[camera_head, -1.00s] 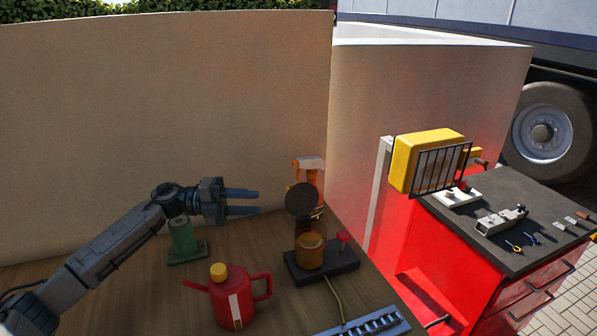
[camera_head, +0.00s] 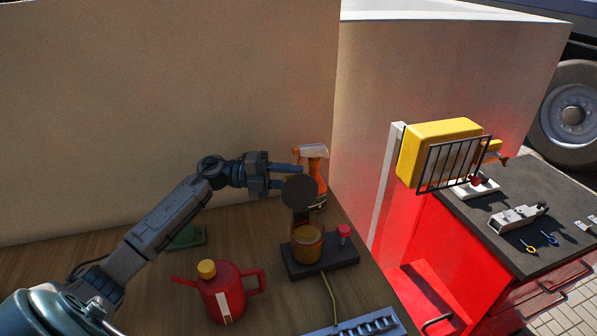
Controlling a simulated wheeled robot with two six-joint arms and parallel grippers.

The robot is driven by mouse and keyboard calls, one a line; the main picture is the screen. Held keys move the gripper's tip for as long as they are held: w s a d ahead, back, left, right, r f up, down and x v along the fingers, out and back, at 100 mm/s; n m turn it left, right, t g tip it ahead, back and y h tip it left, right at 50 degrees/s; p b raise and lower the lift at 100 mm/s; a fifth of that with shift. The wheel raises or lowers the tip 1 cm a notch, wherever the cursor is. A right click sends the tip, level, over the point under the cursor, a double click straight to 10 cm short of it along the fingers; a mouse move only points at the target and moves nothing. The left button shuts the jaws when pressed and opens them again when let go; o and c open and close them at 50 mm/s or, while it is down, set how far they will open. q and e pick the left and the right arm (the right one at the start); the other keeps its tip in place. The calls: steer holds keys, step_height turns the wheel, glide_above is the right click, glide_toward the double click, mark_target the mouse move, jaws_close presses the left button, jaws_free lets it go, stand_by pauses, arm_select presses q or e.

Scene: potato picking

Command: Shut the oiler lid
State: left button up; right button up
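The oiler has an amber cup (camera_head: 306,246) on a dark base (camera_head: 336,262) on the wooden table. Its round dark lid (camera_head: 299,191) stands raised, roughly upright above the back of the cup, so the cup's top is open. My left gripper (camera_head: 291,177) comes in from the left, its fingers apart and empty, at the upper left edge of the lid. The fingertips partly overlap the lid in the picture; I cannot tell whether they touch it. My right gripper is not in view.
A red oil can (camera_head: 222,294) with a yellow cap stands left of the oiler. An orange spray bottle (camera_head: 315,178) stands behind the lid. A green object (camera_head: 187,238) is partly hidden behind my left arm. A blue-grey tray (camera_head: 372,325) lies in front. A red cabinet (camera_head: 440,250) stands right.

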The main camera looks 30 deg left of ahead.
arm_select(q)
steer(key=shift+x, duration=1)
